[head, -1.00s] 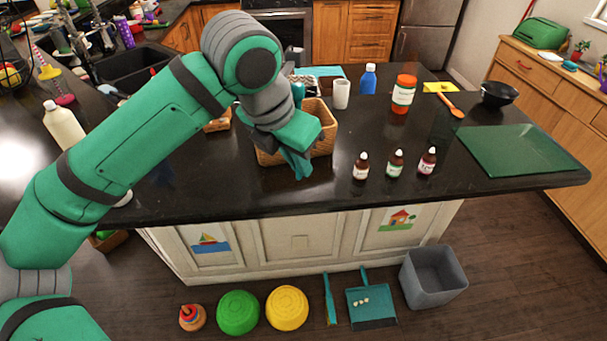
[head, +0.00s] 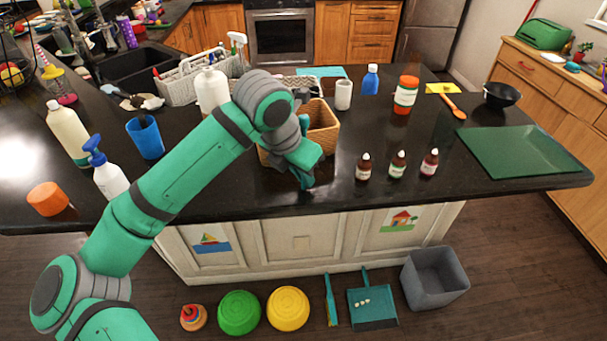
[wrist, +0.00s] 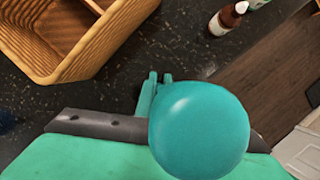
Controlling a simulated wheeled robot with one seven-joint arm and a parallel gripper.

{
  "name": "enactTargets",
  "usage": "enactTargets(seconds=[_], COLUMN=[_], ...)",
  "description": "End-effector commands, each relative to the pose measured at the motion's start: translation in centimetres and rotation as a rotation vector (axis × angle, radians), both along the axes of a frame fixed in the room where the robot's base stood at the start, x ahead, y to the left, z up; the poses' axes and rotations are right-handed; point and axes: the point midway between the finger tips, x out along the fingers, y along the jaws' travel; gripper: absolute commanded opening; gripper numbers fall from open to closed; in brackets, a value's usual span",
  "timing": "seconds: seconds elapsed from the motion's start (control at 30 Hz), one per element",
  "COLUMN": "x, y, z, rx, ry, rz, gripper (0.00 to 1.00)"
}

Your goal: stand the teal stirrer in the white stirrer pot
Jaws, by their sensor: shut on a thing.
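My gripper (head: 304,182) is low over the counter, just in front of the basket and left of the small bottles. In the wrist view my gripper (wrist: 160,77) is shut. A round, glossy teal end, which I take for the teal stirrer (wrist: 200,130), sticks up close to the camera. The rest of the stirrer is hidden behind it, and I cannot make it out in the head view.
The wicker basket (head: 323,128) stands beside my gripper. Several small brown bottles (head: 397,165) are to its right. A green tray (head: 525,150) lies at the right. Open counter lies along the front edge.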

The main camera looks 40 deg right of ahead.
Motion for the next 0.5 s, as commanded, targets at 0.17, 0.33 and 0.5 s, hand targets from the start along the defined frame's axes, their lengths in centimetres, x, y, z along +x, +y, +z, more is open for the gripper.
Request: enactTargets(seconds=[0.17, 0.33, 0.5], x=[0.02, 0.02, 0.02], y=[0.03, 0.04, 0.02], z=[0.00, -0.29, -0.27], rx=[0.000, 0.001, 0.001], ry=[-0.001, -0.001, 0.000], rz=[0.000, 0.000, 0.000], gripper=[0.00, 0.18, 0.27])
